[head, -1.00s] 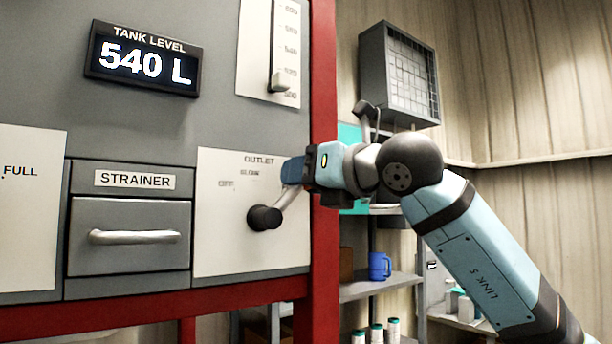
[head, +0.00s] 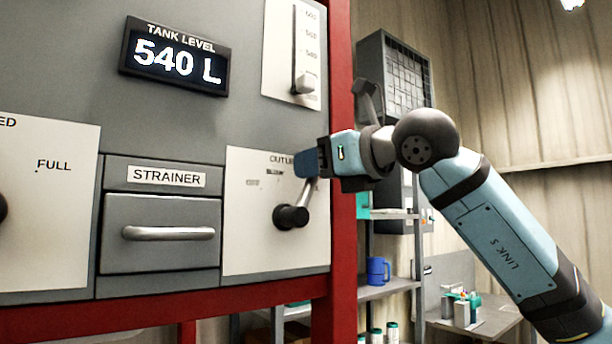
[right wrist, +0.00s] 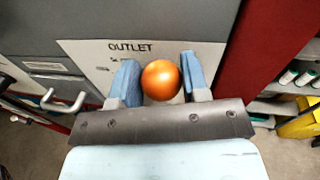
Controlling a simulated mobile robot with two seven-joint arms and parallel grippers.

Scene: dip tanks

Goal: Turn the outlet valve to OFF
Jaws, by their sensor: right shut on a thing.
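The outlet valve has a black hub (head: 291,217) on a white panel (head: 245,240) marked OUTLET. Its grey lever points up and slightly right from the hub. My right gripper (head: 312,162) is at the lever's upper end, its blue fingers hiding the tip in the head view. In the right wrist view an orange ball knob (right wrist: 161,80) sits between the two blue fingers, and the gripper (right wrist: 160,84) is shut on it. Small marks lie left of and above the hub, too blurred or covered to read now. My left gripper is not in view.
A strainer drawer (head: 160,245) with a handle is left of the outlet panel. A tank level display (head: 175,58) reads 540 L. A red frame post (head: 343,200) stands close to my right gripper. Shelves with a blue mug (head: 377,270) are behind.

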